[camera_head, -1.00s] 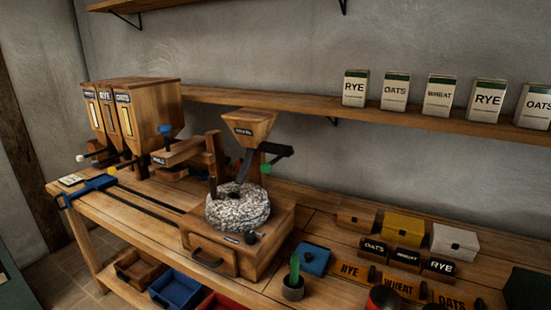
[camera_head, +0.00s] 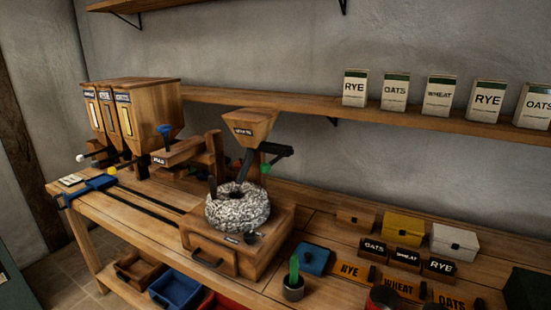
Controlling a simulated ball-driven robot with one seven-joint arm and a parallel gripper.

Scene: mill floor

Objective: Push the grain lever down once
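Several dark levers stick out low on the front of the wooden grain bins at the left. I cannot read which of these is labelled as the grain lever. My gripper does not show in this view.
The mill's grey stone ring (camera_head: 238,207) sits on a wooden drawer base. A blue clamp-like piece (camera_head: 90,187) is at the bench's left end beside dark rails. Small boxes, labelled blocks and a potted green piece (camera_head: 293,278) crowd the right. Labelled packets (camera_head: 395,92) line the shelf.

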